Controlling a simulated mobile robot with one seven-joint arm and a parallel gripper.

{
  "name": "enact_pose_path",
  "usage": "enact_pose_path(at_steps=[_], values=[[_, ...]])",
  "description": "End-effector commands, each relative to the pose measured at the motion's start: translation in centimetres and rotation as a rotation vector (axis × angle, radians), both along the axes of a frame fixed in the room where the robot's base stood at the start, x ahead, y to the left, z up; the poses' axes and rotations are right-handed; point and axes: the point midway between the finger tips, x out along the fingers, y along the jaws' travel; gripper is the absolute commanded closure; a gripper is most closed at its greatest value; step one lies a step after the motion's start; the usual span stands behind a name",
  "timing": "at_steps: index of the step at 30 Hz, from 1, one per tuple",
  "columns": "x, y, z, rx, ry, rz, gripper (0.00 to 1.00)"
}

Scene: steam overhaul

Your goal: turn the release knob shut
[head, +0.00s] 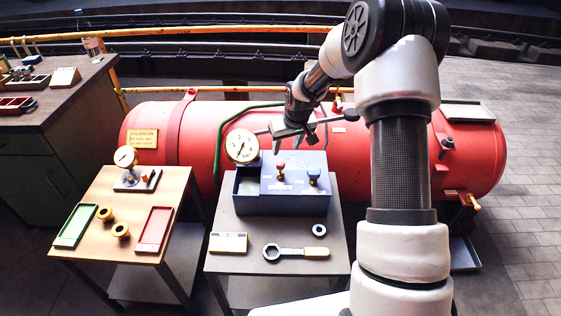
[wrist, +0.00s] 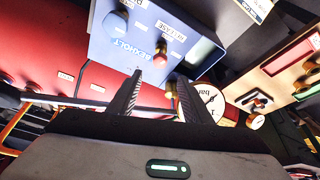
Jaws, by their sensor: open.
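The release knob is the red knob (head: 281,170) on top of the blue box (head: 282,204); in the wrist view the red knob (wrist: 160,62) shows beside a label reading RELEASE. A blue knob (head: 314,177) stands to its right on the same box, and it also shows in the wrist view (wrist: 115,20). My gripper (head: 289,146) is open and empty above the box, apart from the red knob. In the wrist view the knob appears beyond and between the two fingertips (wrist: 158,78). Which way the knob is turned cannot be told.
A red boiler (head: 350,150) lies behind the box, with a round gauge (head: 242,146) close left of my gripper. On the grey table in front lie a wrench (head: 296,252), a ring (head: 319,230) and a yellow-and-white block (head: 229,242). A wooden table (head: 105,235) with trays stands left.

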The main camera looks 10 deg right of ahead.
Motion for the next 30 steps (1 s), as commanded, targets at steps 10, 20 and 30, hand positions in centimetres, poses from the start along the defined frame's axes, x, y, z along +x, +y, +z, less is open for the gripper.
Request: enact_pose_path(at_steps=[10,20,30], values=[[2.8,0.6,-7.1,0.0,0.001,0.001,0.55],[4.1,0.8,-10.2,0.0,0.0,0.001,0.55],[4.2,0.8,-10.3,-0.001,-0.001,0.001,0.62]])
